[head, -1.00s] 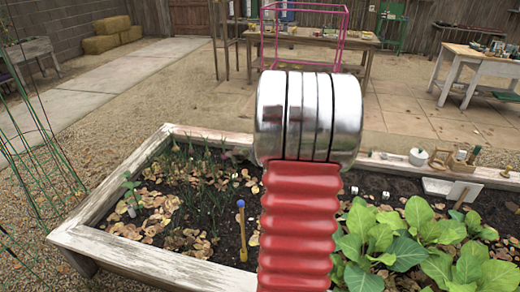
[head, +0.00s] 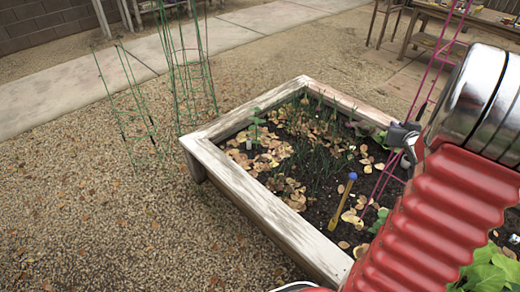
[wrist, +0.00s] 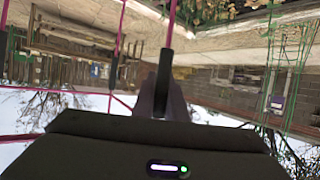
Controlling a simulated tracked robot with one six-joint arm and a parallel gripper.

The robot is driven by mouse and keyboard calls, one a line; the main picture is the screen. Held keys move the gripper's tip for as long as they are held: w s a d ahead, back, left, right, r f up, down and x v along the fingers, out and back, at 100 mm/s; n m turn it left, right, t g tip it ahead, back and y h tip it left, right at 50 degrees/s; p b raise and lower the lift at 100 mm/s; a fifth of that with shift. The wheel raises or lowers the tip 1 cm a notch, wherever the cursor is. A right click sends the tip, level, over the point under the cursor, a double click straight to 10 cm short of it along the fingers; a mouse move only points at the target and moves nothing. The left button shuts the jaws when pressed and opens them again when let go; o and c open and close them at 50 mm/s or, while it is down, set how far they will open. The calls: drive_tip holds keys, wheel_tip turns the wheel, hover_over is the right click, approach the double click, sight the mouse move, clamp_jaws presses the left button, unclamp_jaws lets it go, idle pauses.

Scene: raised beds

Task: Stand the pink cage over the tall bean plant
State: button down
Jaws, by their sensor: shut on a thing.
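The pink cage (head: 434,72) shows at the right of the head view as thin pink bars, partly hidden behind my red and silver arm. My gripper (head: 404,136) is shut on one of its bars, over the right side of the raised bed. In the wrist view, which looks upside down, pink bars (wrist: 121,28) run past the dark finger (wrist: 165,62). A slim green plant (head: 255,126), which looks like the bean plant, stands upright in the bed's far left corner, beside a small white label. The cage is apart from it, to its right. The cage's feet are hard to make out.
The raised bed (head: 262,215) has a pale wooden rim. A yellow stake with a blue top (head: 344,200) stands in its soil, among low seedlings and dry leaves. Green wire cages (head: 190,80) stand on the gravel to the left. Open gravel (head: 90,220) lies left of the bed.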

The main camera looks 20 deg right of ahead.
drive_tip(key=shift+r, duration=0.15)
wheel_tip(320, 180, up, 25)
idle(2.2)
